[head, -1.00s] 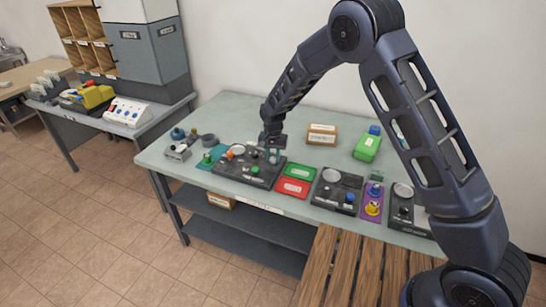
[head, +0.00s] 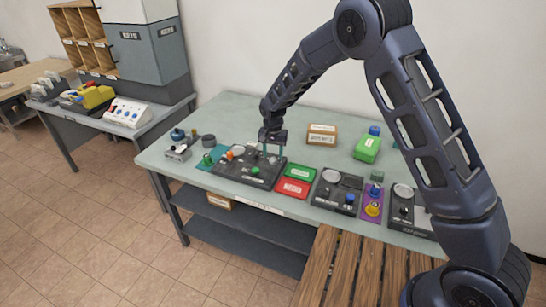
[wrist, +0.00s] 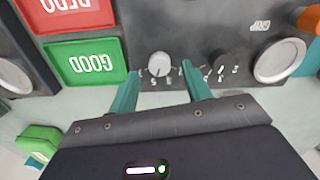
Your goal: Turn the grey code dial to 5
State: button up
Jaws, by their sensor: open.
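The grey code dial (wrist: 159,64) is a light round knob on a dark panel (wrist: 205,25) in the wrist view, with small marks around it. The marks are too small and partly hidden to read which number it points to. My gripper (wrist: 160,74) is open, its teal fingers on the left and right of the dial, with visible gaps at its sides. In the head view my gripper (head: 271,149) is over the right part of the same panel (head: 228,168), and the dial is hard to make out there.
A black knob (wrist: 222,62) with its own marks sits close to the right finger. A green GOOD tray (wrist: 85,62) and a red REDO tray (wrist: 80,14) lie left. A round silver disc (wrist: 279,60) is at right. Other panels fill the table's right side.

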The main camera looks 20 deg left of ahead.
aim_at(273, 159)
notch_tip(273, 159, up, 9)
jog(key=shift+f, duration=0.2)
dwell(0.4)
